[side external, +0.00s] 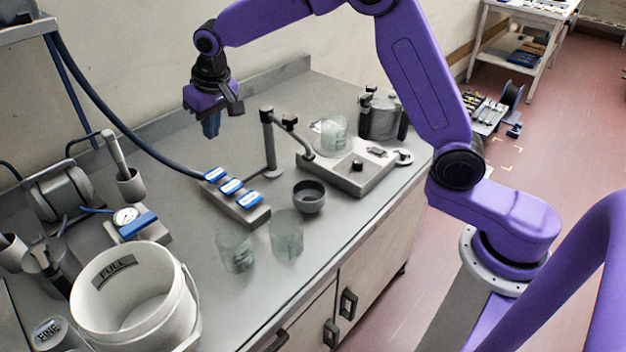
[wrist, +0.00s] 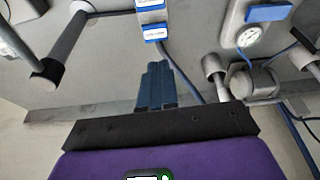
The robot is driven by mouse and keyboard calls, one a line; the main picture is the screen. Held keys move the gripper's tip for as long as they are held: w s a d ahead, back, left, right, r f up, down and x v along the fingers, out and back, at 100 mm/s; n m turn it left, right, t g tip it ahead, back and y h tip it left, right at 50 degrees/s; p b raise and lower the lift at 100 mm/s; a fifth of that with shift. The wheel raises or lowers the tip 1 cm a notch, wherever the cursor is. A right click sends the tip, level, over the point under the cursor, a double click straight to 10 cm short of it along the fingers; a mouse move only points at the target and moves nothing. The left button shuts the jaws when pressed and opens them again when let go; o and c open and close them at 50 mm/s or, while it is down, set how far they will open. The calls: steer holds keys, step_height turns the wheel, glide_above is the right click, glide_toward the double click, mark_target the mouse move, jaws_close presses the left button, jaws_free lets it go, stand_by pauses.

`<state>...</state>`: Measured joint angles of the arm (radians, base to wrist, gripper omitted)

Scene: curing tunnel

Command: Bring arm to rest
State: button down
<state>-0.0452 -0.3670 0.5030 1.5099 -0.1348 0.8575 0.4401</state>
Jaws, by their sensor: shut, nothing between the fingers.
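My gripper (side external: 211,128) is shut and empty. It hangs in the air above the back of the grey bench (side external: 330,96), fingers pointing down. In the wrist view its blue fingers (wrist: 155,86) are together with nothing between them. My purple arm arches from its base at the right over to the gripper.
Below are a blue-switched block (side external: 238,200), a post stand (side external: 270,145), a dark cup (side external: 308,196), glass beakers (side external: 235,247) and a hotplate-like unit (side external: 350,172) with a beaker on it. A white bucket (side external: 135,300) and gauge (side external: 127,217) are left.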

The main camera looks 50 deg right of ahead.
steer(key=s+d+n+g, duration=0.1)
steer(key=s+d+n, duration=0.3)
steer(key=s, duration=0.9)
steer(key=s+d+n+g, duration=0.1)
steer(key=s+d+n, duration=0.3)
steer(key=s, duration=1)
steer(key=s+d+f+n+g, duration=0.1)
steer(key=s+d+n, duration=0.3)
steer(key=s, duration=1)
steer(key=shift+d, duration=0.2)
